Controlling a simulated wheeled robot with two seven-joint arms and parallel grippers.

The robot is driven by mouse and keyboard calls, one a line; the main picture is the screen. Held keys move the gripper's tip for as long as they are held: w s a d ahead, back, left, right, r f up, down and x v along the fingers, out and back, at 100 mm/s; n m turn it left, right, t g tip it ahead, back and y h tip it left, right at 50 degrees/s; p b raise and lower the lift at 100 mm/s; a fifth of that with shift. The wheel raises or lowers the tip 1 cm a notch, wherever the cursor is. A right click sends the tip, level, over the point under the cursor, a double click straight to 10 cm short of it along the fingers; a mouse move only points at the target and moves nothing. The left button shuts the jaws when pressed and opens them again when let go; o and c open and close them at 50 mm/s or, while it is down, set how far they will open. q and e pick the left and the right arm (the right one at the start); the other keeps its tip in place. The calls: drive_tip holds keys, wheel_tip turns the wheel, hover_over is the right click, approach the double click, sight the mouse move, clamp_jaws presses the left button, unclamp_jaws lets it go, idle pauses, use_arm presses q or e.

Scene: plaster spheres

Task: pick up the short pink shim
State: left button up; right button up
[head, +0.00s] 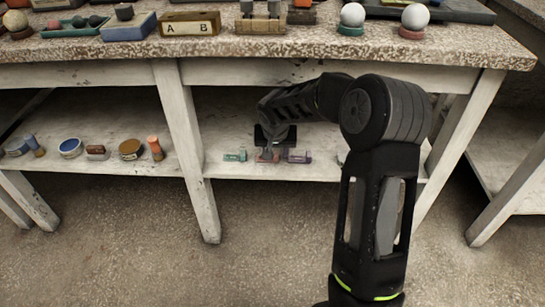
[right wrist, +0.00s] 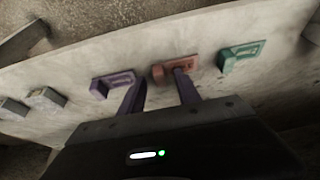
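The pink shim (head: 267,156) is a small pinkish-red block on the lower shelf, between a teal block and a purple block. In the right wrist view the pink shim (right wrist: 160,73) lies just beyond my fingertips. My right gripper (head: 274,143) reaches in under the tabletop and partly hides the shim from above. In the right wrist view the right gripper (right wrist: 160,80) has its two fingers apart, with nothing held between them. The right-hand finger overlaps the shim in the picture; I cannot tell whether it touches. My left gripper is not in view.
The teal block (head: 236,156) and the purple block (head: 299,157) stand close on either side. The speckled tabletop (head: 300,47) is above, and a table leg (head: 188,150) stands to the left.

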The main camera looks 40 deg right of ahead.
clamp_jaws()
idle(0.3)
drive_tip(key=shift+r, duration=0.1)
drive_tip(key=shift+r+p, duration=0.45)
drive_tip(key=shift+r, duration=0.15)
drive_tip(key=shift+s+a+r, duration=0.1)
drive_tip(key=shift+r, duration=0.1)
drive_tip(key=s+a, duration=1)
drive_tip(key=s, duration=0.4)
drive_tip(key=shift+a+f, duration=0.15)
drive_tip(key=shift+a, duration=0.2)
